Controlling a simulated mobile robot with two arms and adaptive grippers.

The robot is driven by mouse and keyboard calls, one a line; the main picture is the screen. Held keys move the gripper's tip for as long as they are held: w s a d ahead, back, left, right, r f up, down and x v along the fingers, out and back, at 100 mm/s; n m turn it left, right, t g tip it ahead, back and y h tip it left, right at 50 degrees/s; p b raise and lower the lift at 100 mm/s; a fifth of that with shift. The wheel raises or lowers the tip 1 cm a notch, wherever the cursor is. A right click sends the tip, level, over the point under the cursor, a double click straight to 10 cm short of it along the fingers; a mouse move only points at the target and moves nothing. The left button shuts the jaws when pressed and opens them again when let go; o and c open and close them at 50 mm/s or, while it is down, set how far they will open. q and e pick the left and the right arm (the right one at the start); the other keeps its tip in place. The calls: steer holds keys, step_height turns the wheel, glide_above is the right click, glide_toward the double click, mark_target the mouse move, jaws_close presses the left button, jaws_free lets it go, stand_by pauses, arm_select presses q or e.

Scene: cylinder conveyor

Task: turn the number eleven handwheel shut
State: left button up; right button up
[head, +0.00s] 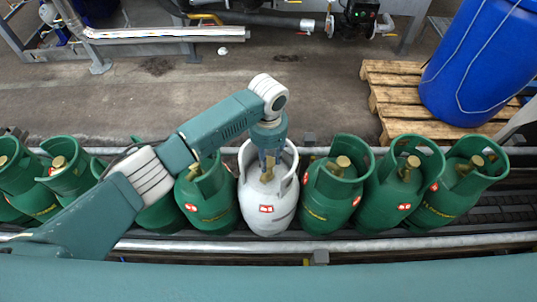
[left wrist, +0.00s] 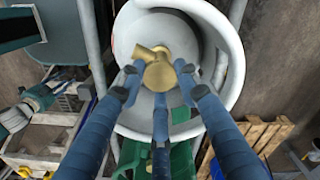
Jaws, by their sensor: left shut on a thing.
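A white gas cylinder (head: 268,205) stands upright in the conveyor row, between green ones. Its brass valve with handwheel (head: 267,177) sits inside the collar. No number is readable on it. My left gripper (head: 269,160) reaches down into the collar from above and is shut on the handwheel. In the left wrist view, the fingertips of my left gripper (left wrist: 158,80) close around the round brass handwheel (left wrist: 158,75), inside the white collar (left wrist: 230,45). The fingers partly hide the valve. My right gripper is not in view.
Several green cylinders (head: 335,195) stand close on both sides along the conveyor, with a metal rail (head: 400,243) in front. A blue barrel (head: 480,60) stands on a wooden pallet (head: 395,95) behind. Concrete floor (head: 210,90) lies open beyond the conveyor.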

arm_select(q)
steer(key=m+p, duration=0.1)
steer(key=m, duration=0.2)
steer(key=shift+a+m, duration=0.15)
steer(key=shift+m, duration=0.25)
steer(key=m, duration=0.3)
steer(key=shift+m+p, duration=0.3)
steer(key=shift+p, duration=0.05)
steer(key=m, duration=0.4)
steer(key=shift+f, duration=0.1)
steer(key=shift+w+m, duration=0.1)
steer(key=shift+m, duration=1.6)
steer(key=o, duration=1.2)
steer(key=shift+c, duration=0.2)
step_height(320, 180, up, 12)
